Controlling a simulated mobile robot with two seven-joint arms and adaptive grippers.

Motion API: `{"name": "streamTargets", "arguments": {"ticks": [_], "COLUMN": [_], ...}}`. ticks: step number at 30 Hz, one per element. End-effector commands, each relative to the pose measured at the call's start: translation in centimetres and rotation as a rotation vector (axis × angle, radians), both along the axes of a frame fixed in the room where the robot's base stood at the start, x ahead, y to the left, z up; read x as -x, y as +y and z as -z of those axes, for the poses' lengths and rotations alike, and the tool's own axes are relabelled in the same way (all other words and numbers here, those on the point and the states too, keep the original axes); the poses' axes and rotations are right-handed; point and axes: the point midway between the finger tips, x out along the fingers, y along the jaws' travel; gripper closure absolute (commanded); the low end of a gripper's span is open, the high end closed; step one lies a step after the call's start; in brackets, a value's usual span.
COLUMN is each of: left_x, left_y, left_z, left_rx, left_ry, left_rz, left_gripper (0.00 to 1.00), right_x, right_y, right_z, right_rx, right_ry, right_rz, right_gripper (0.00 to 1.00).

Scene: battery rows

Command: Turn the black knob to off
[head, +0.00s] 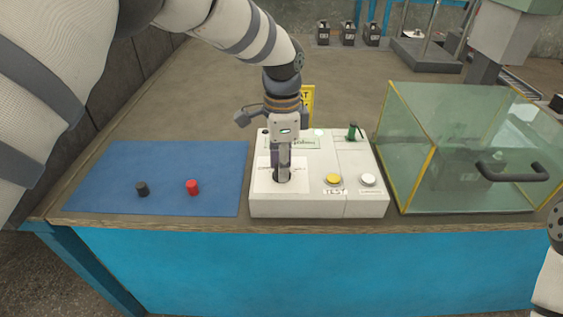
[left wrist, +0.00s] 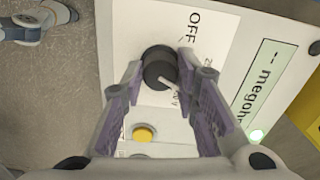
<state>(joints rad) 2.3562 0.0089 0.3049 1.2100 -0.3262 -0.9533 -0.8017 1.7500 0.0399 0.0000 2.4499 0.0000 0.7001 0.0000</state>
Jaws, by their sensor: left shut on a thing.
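A white tester box (head: 320,207) sits on the bench, with a black knob on its left part. The black knob (left wrist: 159,68) shows in the left wrist view with a white pointer on it, beside the printed word OFF (left wrist: 193,19). The pointer is turned away from OFF. My left gripper (head: 284,178) points down over the box. In the left wrist view its fingertips (left wrist: 160,75) are on either side of the knob, shut on it. In the head view the gripper hides most of the knob. My right gripper is out of view.
A yellow button (head: 333,179) and a white button (head: 368,180) are right of the knob. A blue mat (head: 105,180) with black and red caps lies left. A clear case (head: 415,150) with yellow edges stands right. A green part (head: 353,132) rises from the box's back.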

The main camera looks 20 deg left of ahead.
Motion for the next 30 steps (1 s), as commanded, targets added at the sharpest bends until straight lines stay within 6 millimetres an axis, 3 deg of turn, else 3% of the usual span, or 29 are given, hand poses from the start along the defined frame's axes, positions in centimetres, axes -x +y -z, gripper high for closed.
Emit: {"name": "streamTargets", "arguments": {"ticks": [30], "left_x": [-0.01], "left_y": [0.08], "left_z": [0.14], "left_rx": [0.0], "left_ry": [0.002], "left_rz": [-0.962], "left_gripper": [1.0], "right_x": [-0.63], "right_y": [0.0], "right_z": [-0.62], "right_rx": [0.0], "right_ry": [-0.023], "right_rz": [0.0], "right_gripper": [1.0]}}
